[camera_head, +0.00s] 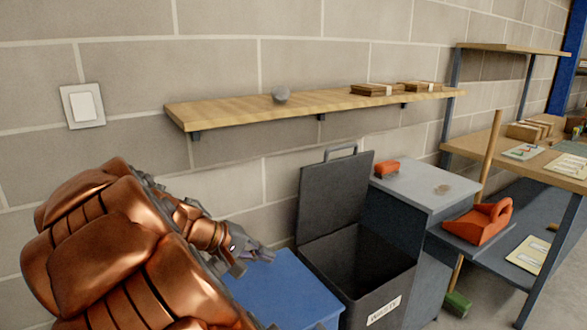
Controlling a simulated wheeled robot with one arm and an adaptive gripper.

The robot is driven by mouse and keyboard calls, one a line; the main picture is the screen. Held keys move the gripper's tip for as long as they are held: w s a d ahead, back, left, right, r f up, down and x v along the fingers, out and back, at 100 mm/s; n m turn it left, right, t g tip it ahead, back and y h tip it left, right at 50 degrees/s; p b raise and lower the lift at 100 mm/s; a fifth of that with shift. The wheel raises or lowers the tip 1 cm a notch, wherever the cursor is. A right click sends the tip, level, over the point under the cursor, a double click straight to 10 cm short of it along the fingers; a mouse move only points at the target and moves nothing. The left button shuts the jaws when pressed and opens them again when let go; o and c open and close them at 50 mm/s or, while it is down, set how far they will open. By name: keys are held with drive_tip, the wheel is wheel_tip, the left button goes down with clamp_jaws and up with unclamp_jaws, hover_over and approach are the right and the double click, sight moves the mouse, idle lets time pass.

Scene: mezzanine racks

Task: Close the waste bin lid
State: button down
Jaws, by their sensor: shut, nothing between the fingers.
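The dark grey waste bin (366,299) stands against the block wall, right of centre, with a white label on its front. Its lid (336,196) is open, standing up and leaning back near the wall, with a handle (341,150) on its top edge. The dark inside of the bin is visible. My gripper (268,256) is shut and empty. It is left of the bin and appears above the blue box, apart from the lid.
A blue box (282,292) stands left of the bin. A grey cabinet (425,181) with an orange object (386,168) stands right of it. A wooden shelf (240,108) runs along the wall above. A workbench (555,165) and an orange tool (480,221) are farther right.

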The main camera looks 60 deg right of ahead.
drive_tip(key=w+d+r+g+h+p, duration=0.1)
drive_tip(key=w+d+r+h+p, duration=0.2)
drive_tip(key=d, duration=0.7)
drive_tip(key=w+d+r+h+p, duration=0.1)
drive_tip(key=w+d+r+h, duration=0.3)
drive_tip(key=d, duration=0.5)
drive_tip(key=w+d+f+n+t+h+p, duration=0.2)
drive_tip(key=w+d+f+n+t, duration=0.15)
drive_tip(key=w+d, duration=0.6)
drive_tip(key=s+d+p, duration=0.4)
drive_tip(key=s+d, duration=0.1)
drive_tip(key=d, duration=0.2)
drive_tip(key=shift+d, duration=0.35)
drive_tip(key=shift+g, duration=0.25)
